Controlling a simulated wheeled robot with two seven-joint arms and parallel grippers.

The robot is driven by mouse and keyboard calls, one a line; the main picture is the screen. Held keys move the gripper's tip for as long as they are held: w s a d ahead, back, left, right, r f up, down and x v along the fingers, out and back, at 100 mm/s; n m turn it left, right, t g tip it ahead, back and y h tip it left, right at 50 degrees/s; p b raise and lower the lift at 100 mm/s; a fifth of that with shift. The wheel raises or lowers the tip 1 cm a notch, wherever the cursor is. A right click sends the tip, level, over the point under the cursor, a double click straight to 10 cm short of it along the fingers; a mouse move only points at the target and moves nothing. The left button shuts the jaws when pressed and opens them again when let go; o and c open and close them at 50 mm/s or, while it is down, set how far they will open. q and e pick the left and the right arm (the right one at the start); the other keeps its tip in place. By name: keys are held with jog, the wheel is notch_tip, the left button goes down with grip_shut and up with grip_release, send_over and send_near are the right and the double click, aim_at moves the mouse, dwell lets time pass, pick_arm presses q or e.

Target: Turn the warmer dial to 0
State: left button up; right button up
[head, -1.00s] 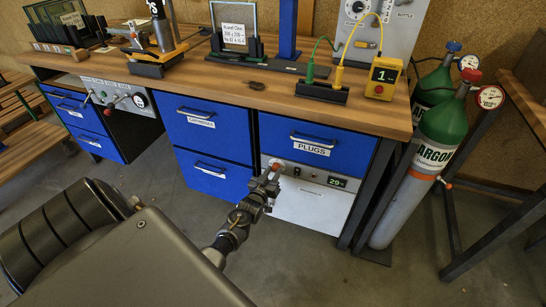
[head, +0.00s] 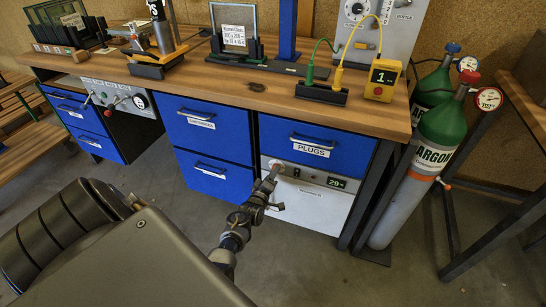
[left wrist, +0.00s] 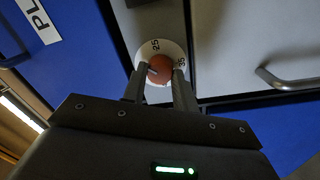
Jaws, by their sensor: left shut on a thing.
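The warmer dial is an orange-red knob (left wrist: 160,68) on a white scale disc, with the marks 25 and 35 legible in the left wrist view. In the head view the dial (head: 275,163) sits at the left of the warmer's grey panel, under the PLUGS drawer. My left gripper (head: 271,174) is shut on the dial. Its two fingers (left wrist: 160,82) lie on either side of the knob. My right gripper is out of view.
The blue PLUGS drawer (head: 313,142) is just above the panel. The white warmer drawer front (head: 310,206) with its handle is below. A table leg and the argon cylinder (head: 424,165) stand to the right. The floor before the bench is clear.

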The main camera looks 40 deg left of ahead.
pick_arm(q)
jog(key=shift+d+r+n+y+p, duration=0.1)
jog(key=shift+n+y+p, duration=0.2)
jog(key=shift+n, duration=1.85)
jog(key=shift+n+y+p, duration=0.1)
jog(key=shift+n+p, duration=0.25)
jog(key=shift+n, duration=1.8)
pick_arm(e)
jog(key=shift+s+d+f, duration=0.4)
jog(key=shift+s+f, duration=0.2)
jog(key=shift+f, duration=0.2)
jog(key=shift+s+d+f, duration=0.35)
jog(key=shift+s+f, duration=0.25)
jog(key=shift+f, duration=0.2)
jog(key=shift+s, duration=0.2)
pick_arm(q)
jog(key=o, duration=1)
jog(key=shift+c, duration=0.2)
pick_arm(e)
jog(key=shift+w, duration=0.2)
